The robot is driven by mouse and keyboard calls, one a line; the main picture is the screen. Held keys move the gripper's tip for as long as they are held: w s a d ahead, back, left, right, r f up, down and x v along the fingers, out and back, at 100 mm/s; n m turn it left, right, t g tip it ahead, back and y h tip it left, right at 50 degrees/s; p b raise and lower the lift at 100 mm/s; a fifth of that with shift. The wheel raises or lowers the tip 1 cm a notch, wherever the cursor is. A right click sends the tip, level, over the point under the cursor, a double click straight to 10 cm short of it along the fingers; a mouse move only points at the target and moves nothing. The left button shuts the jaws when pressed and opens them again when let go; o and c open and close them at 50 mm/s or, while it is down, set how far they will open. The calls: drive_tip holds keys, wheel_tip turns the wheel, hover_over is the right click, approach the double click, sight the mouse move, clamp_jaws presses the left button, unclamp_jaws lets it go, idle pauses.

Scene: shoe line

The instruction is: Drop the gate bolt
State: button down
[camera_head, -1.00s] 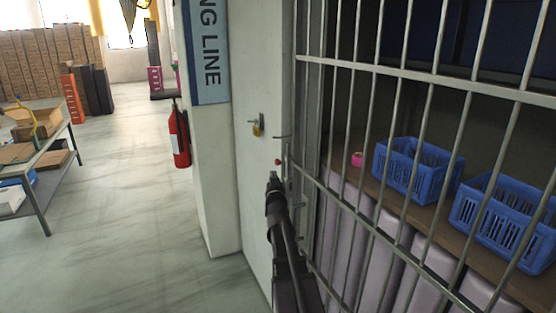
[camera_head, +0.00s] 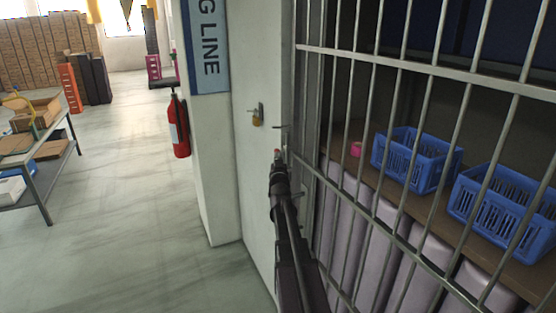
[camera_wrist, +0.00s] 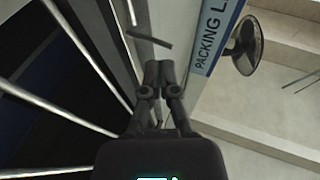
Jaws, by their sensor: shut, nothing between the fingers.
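The barred gate (camera_head: 390,70) fills the right of the head view and looks closed against the white wall. A thin dark rod (camera_head: 281,127), perhaps part of the bolt, sticks out at the gate's left edge. A small red knob (camera_head: 277,152) sits below it. My gripper (camera_head: 277,162) is shut and empty, with its tip just below the red knob; I cannot tell whether they touch. In the wrist view my gripper (camera_wrist: 160,70) has its fingers together, and short dark bars (camera_wrist: 149,38) lie beyond the tips. The rest of the bolt is hidden or too small to tell.
A brass padlock (camera_head: 257,120) hangs on the white wall left of the gate. A red fire extinguisher (camera_head: 178,125) hangs further left. Blue crates (camera_head: 415,160) stand on a shelf behind the bars. The floor at left is open, beside a shelving table (camera_head: 55,165).

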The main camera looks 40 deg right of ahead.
drive_tip(key=w+d+f+b, duration=0.1)
drive_tip(key=w+d+b, duration=0.1)
drive_tip(key=w+d, duration=0.3)
drive_tip(key=shift+w+f, duration=0.35)
drive_tip(key=shift+w, duration=0.75)
drive_tip(key=shift+d+f, duration=0.1)
drive_tip(key=shift+f, duration=0.05)
wheel_tip(320, 180, down, 5)
drive_tip(key=b, duration=0.5)
drive_tip(key=shift+r, duration=0.3)
drive_tip(key=s+a+p, duration=0.1)
drive_tip(key=s+a, duration=0.6)
drive_tip(key=s, duration=0.2)
drive_tip(key=shift+s+r, duration=0.2)
drive_tip(key=shift+r, duration=0.1)
idle(0.4)
